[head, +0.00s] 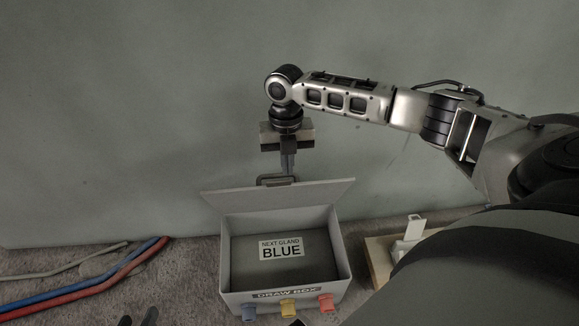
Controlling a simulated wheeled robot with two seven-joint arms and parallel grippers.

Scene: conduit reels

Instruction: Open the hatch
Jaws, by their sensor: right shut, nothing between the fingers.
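The grey draw box (225,265) sits on the floor against the wall. Its hatch (320,192) is raised at the back, so the inside shows, with a label (281,248) reading "NEXT GLAND BLUE". A dark handle (262,181) is on the hatch's upper edge. My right gripper (288,174) points down at the handle, its fingers shut and empty; I cannot tell whether they touch it. Two dark tips at the bottom left edge look like my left gripper (138,318), fingers apart; the rest is cut off.
Blue (248,311), yellow (288,307) and red (326,303) glands line the box front. Red and blue conduits (110,279) and a grey one (75,262) lie left. A wooden board (378,262) with a white part (413,229) is right, partly behind my arm.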

